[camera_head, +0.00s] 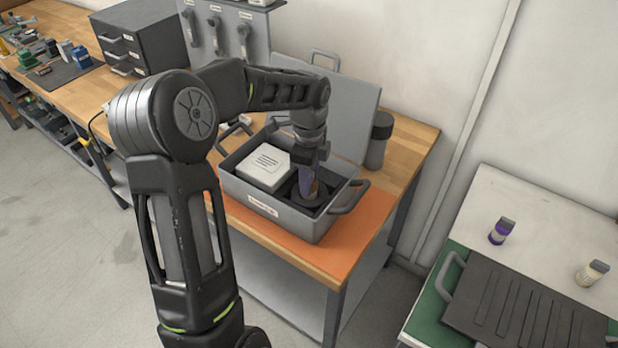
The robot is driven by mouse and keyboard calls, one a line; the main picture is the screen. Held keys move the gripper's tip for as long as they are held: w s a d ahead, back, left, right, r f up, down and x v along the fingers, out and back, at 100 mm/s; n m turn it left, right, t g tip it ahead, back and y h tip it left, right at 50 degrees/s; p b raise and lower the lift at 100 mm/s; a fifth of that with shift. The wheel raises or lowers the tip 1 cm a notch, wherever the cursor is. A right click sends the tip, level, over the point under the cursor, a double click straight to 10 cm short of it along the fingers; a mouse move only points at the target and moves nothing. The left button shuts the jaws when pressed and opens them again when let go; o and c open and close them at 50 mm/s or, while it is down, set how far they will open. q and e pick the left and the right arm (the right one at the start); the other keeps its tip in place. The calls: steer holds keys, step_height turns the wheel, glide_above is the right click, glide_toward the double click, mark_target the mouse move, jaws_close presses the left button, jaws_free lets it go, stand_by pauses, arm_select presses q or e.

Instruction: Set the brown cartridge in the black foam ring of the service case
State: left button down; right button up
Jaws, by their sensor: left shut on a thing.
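The grey service case (270,207) stands open on the wooden bench, on an orange mat. The black foam ring (312,207) is in the right part of the case. My left gripper (309,178) reaches down into that part from above, shut on the brown cartridge (315,188). The cartridge is small in view and partly hidden by the gripper. Its lower end is at the foam ring, but I cannot tell whether it is fully seated. My right gripper is not in view.
A white labelled box (264,165) fills the case's left part. The raised lid (345,110) stands behind, with a dark grey canister (379,140) beside it. On the right table are a purple jar (501,231), a cream jar (591,273) and a dark ribbed case (505,305).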

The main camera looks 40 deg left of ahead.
arm_select(q)
steer(key=shift+f, duration=0.4)
steer(key=c, duration=1.2)
jaws_free()
steer(key=shift+c, duration=0.2)
step_height(320, 180, up, 9)
steer(key=p, duration=0.6)
steer(key=shift+f, duration=0.15)
steer(key=shift+r, duration=1.15)
